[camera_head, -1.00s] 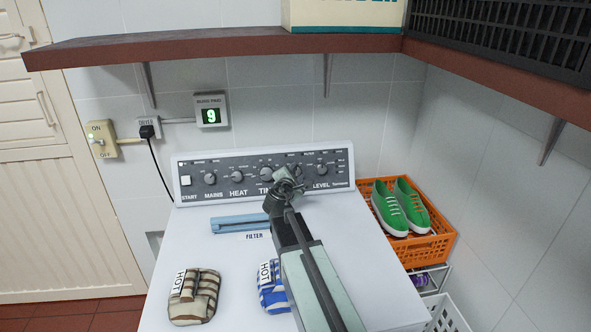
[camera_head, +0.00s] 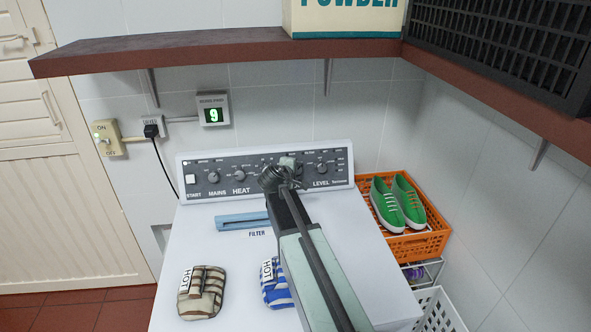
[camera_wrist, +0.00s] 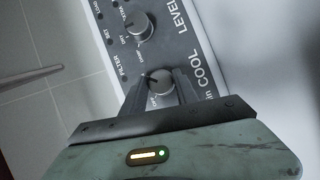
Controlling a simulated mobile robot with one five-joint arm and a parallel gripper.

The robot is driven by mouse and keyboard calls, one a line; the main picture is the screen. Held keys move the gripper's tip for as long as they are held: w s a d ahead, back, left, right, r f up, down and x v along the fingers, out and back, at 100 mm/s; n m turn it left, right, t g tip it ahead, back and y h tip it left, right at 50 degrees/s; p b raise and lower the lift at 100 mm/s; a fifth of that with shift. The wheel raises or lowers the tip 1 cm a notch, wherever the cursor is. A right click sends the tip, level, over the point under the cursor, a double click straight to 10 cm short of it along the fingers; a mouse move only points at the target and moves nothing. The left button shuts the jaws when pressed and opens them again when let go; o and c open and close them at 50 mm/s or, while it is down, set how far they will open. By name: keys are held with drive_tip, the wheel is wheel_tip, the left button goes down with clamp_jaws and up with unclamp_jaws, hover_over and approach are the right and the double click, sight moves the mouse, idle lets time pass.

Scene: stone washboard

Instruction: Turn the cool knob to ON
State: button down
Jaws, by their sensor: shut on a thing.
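The cool knob (camera_wrist: 160,83) is a round grey dial on the dryer's dark panel, beside the printed word COOL in the wrist view. My gripper (camera_wrist: 159,80) is shut on this knob, one finger on each side. Small lettering shows by the knob's lower left, partly cut off by a finger. I cannot tell for sure where the knob's mark points. In the head view my gripper (camera_head: 290,164) is at the panel, right of centre, and my wrist and arm hide most of the knob there.
Another knob (camera_wrist: 138,27) is close by, next to LEVEL. The dark control panel (camera_head: 210,181) carries several knobs. A blue filter handle (camera_head: 240,221) and two folded mitts (camera_head: 202,292) lie on the white top. A brown shelf (camera_head: 215,46) overhangs; an orange crate (camera_head: 420,244) stands right.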

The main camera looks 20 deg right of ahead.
idle(0.5)
drive_tip(key=c, duration=0.9)
unclamp_jaws()
drive_tip(key=shift+c, duration=0.2)
drive_tip(key=p+v, duration=0.3)
drive_tip(key=v, duration=0.4)
drive_tip(key=shift+s+a+r+p, duration=0.2)
drive_tip(key=shift+s+a+p, duration=0.05)
drive_tip(key=shift+p, duration=0.05)
